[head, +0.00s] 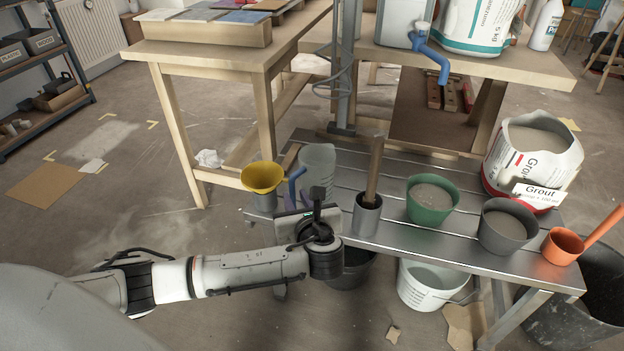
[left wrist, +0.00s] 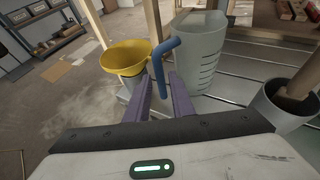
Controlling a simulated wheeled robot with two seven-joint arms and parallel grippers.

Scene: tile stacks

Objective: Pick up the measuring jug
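The measuring jug (head: 320,165) is a translucent grey jug with a blue handle. It stands upright on the slatted metal bench in the head view, and fills the upper middle of the left wrist view (left wrist: 200,55). Its handle (left wrist: 159,72) faces my left gripper (left wrist: 162,90). The gripper's two purple fingers are apart, one on each side of the handle's lower part in the wrist view. Whether they touch it cannot be told. In the head view the gripper's body hides part of the bench in front of the jug. My right gripper is not in view.
A yellow funnel (head: 262,177) stands close left of the jug. A metal pot (head: 366,215) with a handle in it stands to the right. A green bucket (head: 431,200), a grey bucket (head: 506,226) and an orange pot (head: 562,246) follow along the bench (head: 405,240).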

